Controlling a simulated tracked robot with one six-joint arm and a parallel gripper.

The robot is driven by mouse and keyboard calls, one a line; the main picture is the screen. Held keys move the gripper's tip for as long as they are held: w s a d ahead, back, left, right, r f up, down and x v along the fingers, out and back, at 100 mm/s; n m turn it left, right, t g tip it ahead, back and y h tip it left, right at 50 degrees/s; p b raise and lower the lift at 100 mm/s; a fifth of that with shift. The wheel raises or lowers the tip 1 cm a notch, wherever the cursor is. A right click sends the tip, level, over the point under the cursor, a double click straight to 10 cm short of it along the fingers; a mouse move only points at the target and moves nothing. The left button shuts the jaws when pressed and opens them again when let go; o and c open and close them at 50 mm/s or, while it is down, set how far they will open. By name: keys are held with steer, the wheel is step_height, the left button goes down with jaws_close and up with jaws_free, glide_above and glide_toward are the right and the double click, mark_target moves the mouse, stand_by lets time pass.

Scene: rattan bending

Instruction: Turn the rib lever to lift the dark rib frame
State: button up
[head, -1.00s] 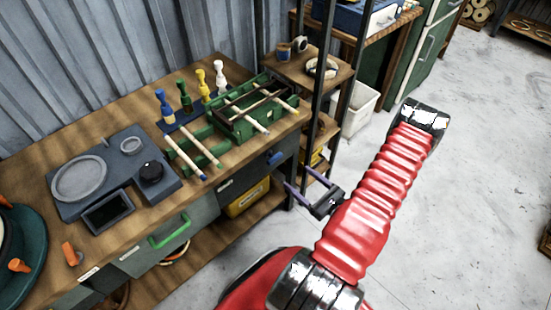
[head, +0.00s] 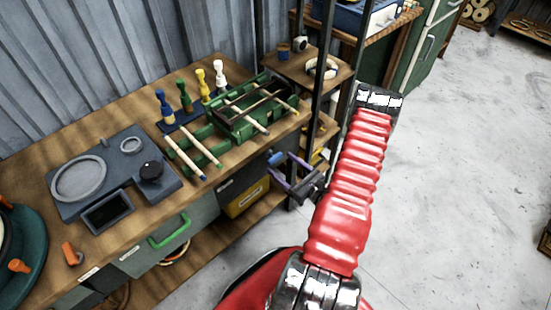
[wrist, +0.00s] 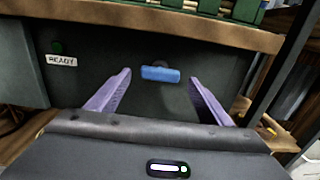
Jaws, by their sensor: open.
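The rib lever is a short blue bar (wrist: 160,74) on the dark front panel of the bench. It lies nearly level in the wrist view and also shows in the head view (head: 274,156). My gripper (head: 280,162) is open with its purple fingers pointing at the panel. In the wrist view the fingers stand on either side of the lever, apart from it, with the lever between their tips. The dark rib frame (head: 238,99) lies low across the green box (head: 235,129) on the bench top.
A panel label (wrist: 61,60) reads "READY", below a dark green lamp (wrist: 57,47). The bench's wooden edge (wrist: 190,23) runs above the lever. A dark shelf post (head: 322,80) stands close to my arm. A green drawer handle (head: 169,231) sticks out at left. Open floor lies at right.

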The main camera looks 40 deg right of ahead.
mark_target(277, 160)
steer(key=shift+w, duration=2.45)
steer(key=shift+c, duration=0.2)
steer(key=c, duration=0.9)
steer(key=shift+d, duration=0.15)
steer(key=shift+c, duration=0.5)
